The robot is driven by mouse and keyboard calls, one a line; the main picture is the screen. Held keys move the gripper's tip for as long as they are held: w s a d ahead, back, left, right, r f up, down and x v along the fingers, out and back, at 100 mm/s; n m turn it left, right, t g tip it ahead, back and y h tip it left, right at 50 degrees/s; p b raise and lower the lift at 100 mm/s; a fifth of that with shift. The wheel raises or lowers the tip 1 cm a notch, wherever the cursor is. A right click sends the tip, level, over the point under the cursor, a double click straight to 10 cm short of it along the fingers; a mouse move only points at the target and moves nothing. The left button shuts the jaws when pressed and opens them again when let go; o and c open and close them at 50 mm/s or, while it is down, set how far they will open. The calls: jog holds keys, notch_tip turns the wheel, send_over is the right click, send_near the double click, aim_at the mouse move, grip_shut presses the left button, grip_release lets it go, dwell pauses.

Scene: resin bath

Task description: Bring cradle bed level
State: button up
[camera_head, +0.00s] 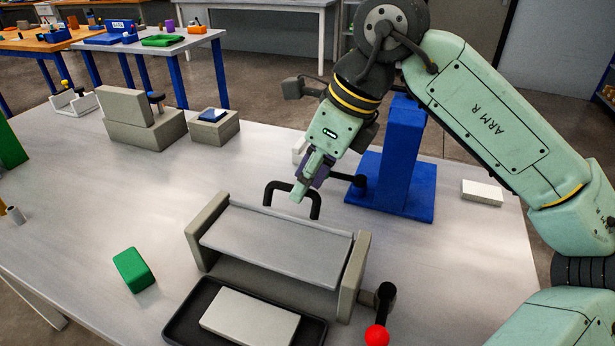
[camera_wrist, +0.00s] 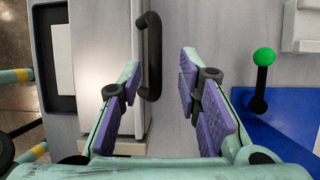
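The cradle stands on the grey table, with its flat grey bed (camera_head: 278,245) between two beige end walls. The bed seems to slope down toward the front; its exact angle is hard to tell. A black bar handle (camera_head: 292,192) stands at the cradle's far side and shows in the wrist view (camera_wrist: 152,55). My gripper (camera_head: 303,188) is above and beside this handle. In the wrist view my gripper (camera_wrist: 160,62) is open. The handle appears between its purple-padded fingers, nearer the left one; contact cannot be told.
A black tray (camera_head: 180,325) holding a white block (camera_head: 250,318) lies in front. A red-knobbed lever (camera_head: 377,334) is at the cradle's right. A blue stand (camera_head: 402,165) and green-knobbed lever (camera_wrist: 264,58) stand close by. A green block (camera_head: 133,270) lies left; table around it is clear.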

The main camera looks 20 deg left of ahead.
jog(key=v, duration=1.1)
jog(key=shift+r, duration=0.4)
jog(key=shift+d, duration=0.1)
